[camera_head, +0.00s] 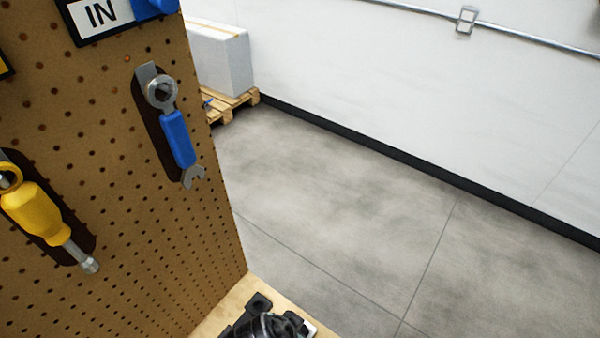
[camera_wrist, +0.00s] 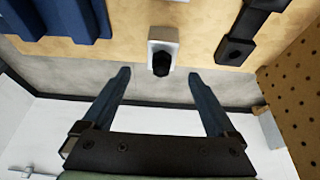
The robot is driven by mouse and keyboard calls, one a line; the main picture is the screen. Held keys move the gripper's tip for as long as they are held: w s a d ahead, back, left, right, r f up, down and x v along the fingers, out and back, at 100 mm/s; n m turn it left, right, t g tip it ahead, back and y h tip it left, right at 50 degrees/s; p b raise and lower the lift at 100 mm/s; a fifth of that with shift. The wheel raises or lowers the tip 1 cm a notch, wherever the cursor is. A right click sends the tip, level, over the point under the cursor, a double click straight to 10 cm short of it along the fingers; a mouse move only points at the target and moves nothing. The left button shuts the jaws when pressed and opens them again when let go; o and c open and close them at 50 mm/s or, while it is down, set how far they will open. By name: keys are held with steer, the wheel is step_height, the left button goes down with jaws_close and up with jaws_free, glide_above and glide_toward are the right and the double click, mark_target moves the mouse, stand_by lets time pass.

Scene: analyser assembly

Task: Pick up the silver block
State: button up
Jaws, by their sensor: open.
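The silver block (camera_wrist: 163,34) sits on the light wooden tabletop near its edge in the wrist view. It is a small pale metal piece with a dark round part on the side facing my gripper. My gripper (camera_wrist: 159,75) is open and empty. Its two blue-grey fingers point towards the block, one to each side of it in the picture. The fingertips appear short of the block's pale body; I cannot tell their height over the table. In the head view, dark parts at the bottom edge are cut off, and I cannot clearly make out the block there.
A black bracket with holes (camera_wrist: 235,50) lies right of the block, and blue parts (camera_wrist: 70,20) lie left. A pegboard (camera_head: 110,200) with a blue-handled wrench (camera_head: 178,138) and yellow screwdriver (camera_head: 35,212) stands beside the table (camera_head: 215,322). Open floor (camera_head: 350,220) lies beyond.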

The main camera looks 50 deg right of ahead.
mark_target(302, 330)
steer(key=x, duration=0.8)
jaws_close()
stand_by(0.5)
